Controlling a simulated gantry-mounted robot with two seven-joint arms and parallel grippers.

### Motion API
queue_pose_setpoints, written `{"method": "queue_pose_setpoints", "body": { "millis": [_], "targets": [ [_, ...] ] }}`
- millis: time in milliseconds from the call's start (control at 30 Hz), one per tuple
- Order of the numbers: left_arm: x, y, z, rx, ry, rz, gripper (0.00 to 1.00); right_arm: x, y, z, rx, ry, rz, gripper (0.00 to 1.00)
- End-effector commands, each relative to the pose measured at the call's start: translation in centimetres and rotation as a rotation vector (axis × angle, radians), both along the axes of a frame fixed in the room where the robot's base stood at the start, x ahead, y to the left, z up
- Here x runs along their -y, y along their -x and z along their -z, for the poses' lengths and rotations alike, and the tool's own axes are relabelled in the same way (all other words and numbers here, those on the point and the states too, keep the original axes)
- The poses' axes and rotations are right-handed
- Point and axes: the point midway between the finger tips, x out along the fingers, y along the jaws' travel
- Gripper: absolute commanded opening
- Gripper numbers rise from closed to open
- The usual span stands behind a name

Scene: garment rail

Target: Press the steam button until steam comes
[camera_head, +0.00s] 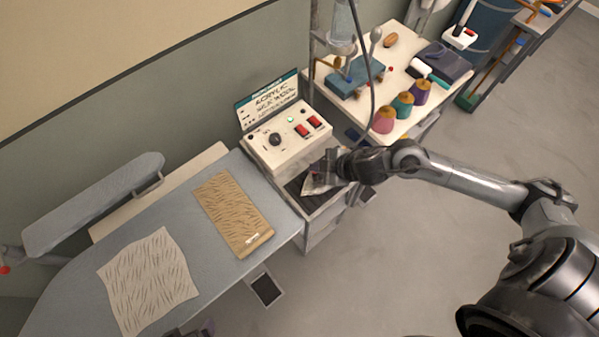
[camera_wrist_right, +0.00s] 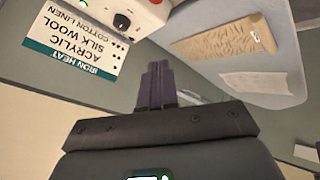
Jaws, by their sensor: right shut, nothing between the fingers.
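The steam station (camera_head: 285,150) is a white box with a dark knob (camera_head: 275,139), two red switches (camera_head: 303,131) and a small green light (camera_head: 290,119). Its corner with the knob also shows in the right wrist view (camera_wrist_right: 150,12). My right gripper (camera_head: 328,166) is over the dark rest at the box's front right. Its fingers show shut and empty in the right wrist view (camera_wrist_right: 157,84). A pale, pointed iron-like thing (camera_head: 316,187) lies just below it, partly hidden; contact cannot be told. No steam shows. I cannot tell which control is the steam button.
A fabric-type sign (camera_head: 270,98) stands behind the box. The ironing board (camera_head: 205,240) to the left bears a tan cloth (camera_head: 232,212) and a pale cloth (camera_head: 148,281). A side table (camera_head: 405,55) with thread cones (camera_head: 403,104) stands behind. Floor at right is clear.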

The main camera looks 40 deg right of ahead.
Motion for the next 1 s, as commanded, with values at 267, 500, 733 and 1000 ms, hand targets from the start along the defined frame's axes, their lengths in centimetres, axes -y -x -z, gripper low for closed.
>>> {"method": "queue_pose_setpoints", "body": {
  "millis": [267, 500, 733, 1000],
  "targets": [
    [0.0, 0.0, 1.0, 0.0, -0.001, 0.002, 1.0, 2.5, -2.6, -2.2, 0.067, 0.078, -0.007, 0.0],
    [-0.1, 0.0, 1.0, 0.0, -0.005, 0.006, 1.0, 2.5, -2.9, -2.5, 0.076, 0.077, -0.006, 0.0],
    [-0.2, 0.0, 1.1, -0.001, -0.011, 0.009, 1.0, 2.4, -2.8, -2.5, 0.076, 0.076, -0.006, 0.0],
    [-0.2, 0.0, 2.3, 0.0, -0.01, 0.007, 1.0, 2.4, -2.8, -1.3, 0.075, 0.077, -0.007, 0.0]
  ]
}}
